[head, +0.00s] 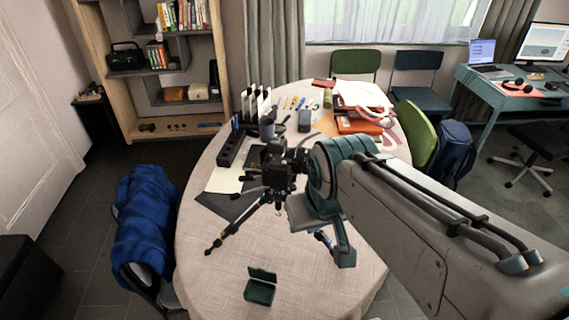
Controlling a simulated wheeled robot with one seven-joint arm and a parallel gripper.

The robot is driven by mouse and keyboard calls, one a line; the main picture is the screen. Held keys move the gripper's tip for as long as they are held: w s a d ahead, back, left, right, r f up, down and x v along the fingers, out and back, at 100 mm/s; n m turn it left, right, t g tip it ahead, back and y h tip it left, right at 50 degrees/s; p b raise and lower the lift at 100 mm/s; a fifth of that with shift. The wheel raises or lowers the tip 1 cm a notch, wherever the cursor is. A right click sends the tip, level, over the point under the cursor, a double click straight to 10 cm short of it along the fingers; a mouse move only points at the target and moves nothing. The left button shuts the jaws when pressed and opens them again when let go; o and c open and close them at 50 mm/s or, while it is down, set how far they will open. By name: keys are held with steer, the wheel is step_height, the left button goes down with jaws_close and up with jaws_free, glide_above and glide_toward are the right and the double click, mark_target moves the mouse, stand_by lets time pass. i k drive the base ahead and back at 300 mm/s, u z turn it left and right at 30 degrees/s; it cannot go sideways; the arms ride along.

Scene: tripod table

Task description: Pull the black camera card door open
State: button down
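A black camera (279,168) sits on a small black tripod (238,228) near the middle of the round table (215,285). One tripod leg reaches toward the lower left. The card door is too small and dark to make out. My gripper (324,238) is just right of and in front of the camera, at the end of my grey and teal arm. Its fingers are partly hidden and too small to tell open from shut. I cannot tell whether it touches the camera.
A small dark green case (260,291) with its lid up stands at the table's front. A black organizer (232,145) is behind left of the camera. Orange books (355,124) and papers lie at the back right. The front left tabletop is clear.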

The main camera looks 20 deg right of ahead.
mark_target(277, 174)
steer(key=u, duration=0.95)
steer(key=k, duration=0.55)
steer(key=z, duration=0.75)
steer(key=i, duration=0.5)
steer(key=u, duration=0.85)
steer(key=k, duration=0.35)
steer(key=z, duration=0.2)
